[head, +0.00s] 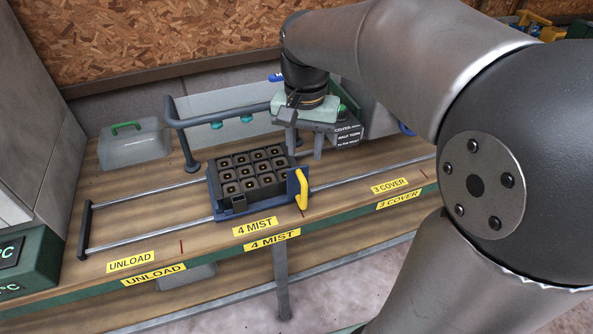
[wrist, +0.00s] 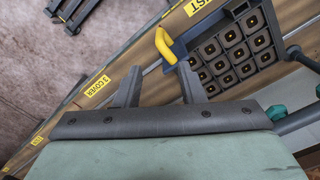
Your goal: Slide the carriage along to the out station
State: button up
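The blue carriage (head: 292,187) sits on two rails beside the "4 MIST" label (head: 255,227) in the head view. It bears a black tray (head: 248,172) of several soil-filled cells and has a yellow handle (head: 302,190) at its right end. My gripper (head: 304,147) is above and behind the handle, with its two fingers apart and nothing between them. In the wrist view the open fingers (wrist: 159,70) point toward the yellow handle (wrist: 164,46), apart from it as far as I can tell. An "UNLOAD" label (head: 131,262) is at the left; no label reading "out" shows.
The rails run free left of the carriage to a black end bar (head: 85,230). A "3 COVER" label (head: 390,186) lies to the right. A grey tube frame (head: 185,140) stands behind the carriage. A clear box with a green handle (head: 134,145) stands at the back left.

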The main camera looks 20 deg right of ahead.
aim_at(304, 187)
notch_tip(304, 187, down, 15)
jog(key=shift+r, duration=0.1)
dwell(0.3)
grip_shut()
